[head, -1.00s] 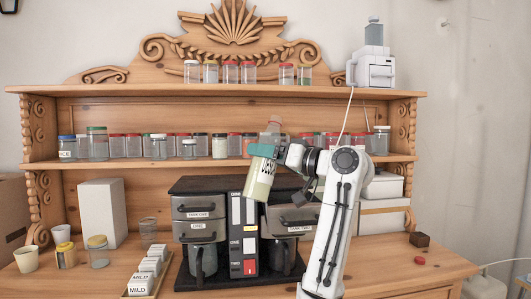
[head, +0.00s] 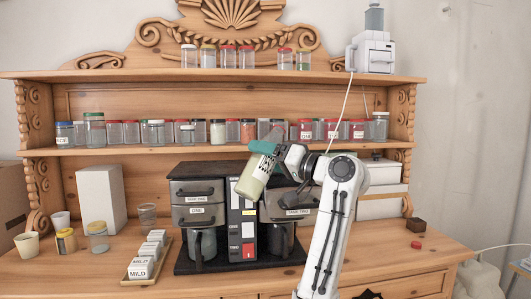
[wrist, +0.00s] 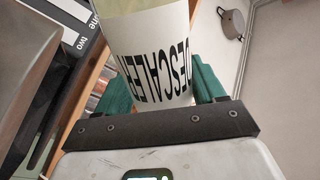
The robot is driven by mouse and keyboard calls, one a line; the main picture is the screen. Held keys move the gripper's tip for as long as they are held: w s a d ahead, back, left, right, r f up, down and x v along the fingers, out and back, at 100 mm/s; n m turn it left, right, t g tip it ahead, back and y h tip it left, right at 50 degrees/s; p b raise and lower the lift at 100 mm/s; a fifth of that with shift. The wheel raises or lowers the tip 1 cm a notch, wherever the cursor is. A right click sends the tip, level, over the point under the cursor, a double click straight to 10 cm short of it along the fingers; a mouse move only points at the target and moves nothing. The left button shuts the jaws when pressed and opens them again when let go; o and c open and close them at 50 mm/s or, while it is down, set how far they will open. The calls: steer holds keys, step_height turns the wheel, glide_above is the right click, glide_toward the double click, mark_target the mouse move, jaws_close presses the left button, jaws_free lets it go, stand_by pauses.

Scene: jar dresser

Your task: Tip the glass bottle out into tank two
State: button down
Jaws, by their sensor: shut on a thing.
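The glass bottle (head: 252,180) holds pale yellow-green contents and has a white label. It leans, with its clear neck up to the right and its base down to the left, in front of the coffee machine's middle. My gripper (head: 264,147) has teal fingers shut around the bottle. In the wrist view the bottle (wrist: 157,50) sits between both fingers, its label reading DESCALER. The right-hand unit of the machine carries a TANK TWO label (head: 298,212); my arm and the bottle hide part of this unit, and I cannot see into the tank.
The black and grey coffee machine (head: 200,190) stands on the wooden dresser (head: 120,280). Shelves of jars (head: 215,131) rise behind it. A tray of labelled packets (head: 145,262), cups and jars stand to the left. A red lid (head: 416,245) and dark block lie right, with clear counter around them.

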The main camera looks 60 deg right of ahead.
steer(key=shift+a+f+m, duration=0.2)
steer(key=shift+f+m, duration=0.35)
steer(key=shift+m, duration=0.05)
steer(key=shift+w+a+r+m+p, duration=0.1)
steer(key=shift+a+r+m+p, duration=0.05)
steer(key=shift+m+p, duration=0.15)
steer(key=shift+a+f+m+t+h+p, duration=0.1)
steer(key=shift+a+m+t+h+p, duration=0.2)
steer(key=shift+m+p, duration=0.75)
steer(key=shift+a+f+m+t+h+p, duration=0.1)
steer(key=shift+a+m+h+p, duration=0.4)
steer(key=shift+m, duration=0.95)
steer(key=shift+d+f+m+p, duration=0.1)
steer(key=shift+d+m+p, duration=0.6)
steer(key=shift+m, duration=0.5)
steer(key=shift+r+m+h+p, duration=0.3)
steer(key=shift+h, duration=0.1)
